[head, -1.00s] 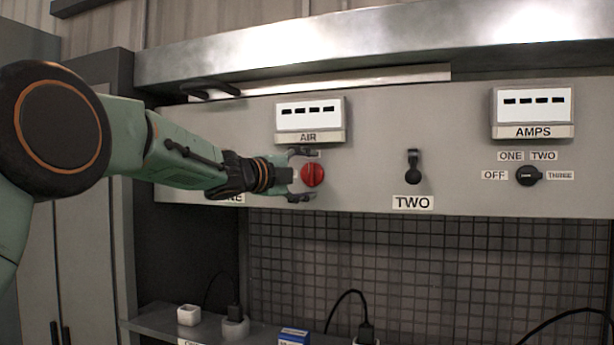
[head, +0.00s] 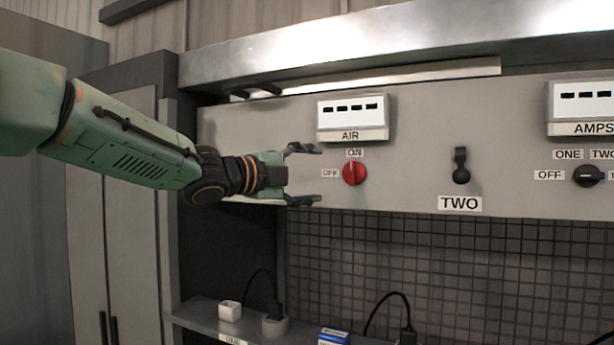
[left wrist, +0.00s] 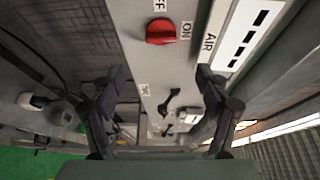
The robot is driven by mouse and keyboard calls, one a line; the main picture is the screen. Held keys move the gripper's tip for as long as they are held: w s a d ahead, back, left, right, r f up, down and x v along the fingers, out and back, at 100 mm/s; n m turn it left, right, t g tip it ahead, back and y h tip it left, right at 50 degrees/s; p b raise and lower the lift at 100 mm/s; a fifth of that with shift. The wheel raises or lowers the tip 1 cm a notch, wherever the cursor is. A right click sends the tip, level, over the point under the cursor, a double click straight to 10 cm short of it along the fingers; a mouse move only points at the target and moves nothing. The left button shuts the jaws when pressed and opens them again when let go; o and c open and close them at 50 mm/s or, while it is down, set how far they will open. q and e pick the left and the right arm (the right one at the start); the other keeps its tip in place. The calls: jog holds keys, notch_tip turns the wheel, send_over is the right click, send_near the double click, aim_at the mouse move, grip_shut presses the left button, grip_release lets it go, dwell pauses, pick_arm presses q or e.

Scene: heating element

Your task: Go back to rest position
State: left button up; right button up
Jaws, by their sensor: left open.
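My left gripper (head: 304,174) is open and empty in the head view, in front of the grey panel and just left of the red knob (head: 354,173). A clear gap lies between its fingertips and the knob. My right gripper is not in view.
The grey panel (head: 410,150) also carries a black switch (head: 461,166) above the TWO label and a black selector (head: 588,176) under the AMPS display (head: 582,105). A metal ledge (head: 370,58) runs above. A shelf (head: 205,318) below holds small items and cables.

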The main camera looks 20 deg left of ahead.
aim_at(352, 174)
pick_arm(q)
jog(key=shift+s+r, duration=0.15)
jog(key=shift+s, duration=0.55)
jog(key=shift+w+a, duration=0.15)
jog(key=shift+w, duration=0.1)
jog(key=x, duration=1)
jog(key=shift+w, duration=0.2)
jog(key=shift+w+d, duration=0.4)
jog(key=shift+w, duration=0.35)
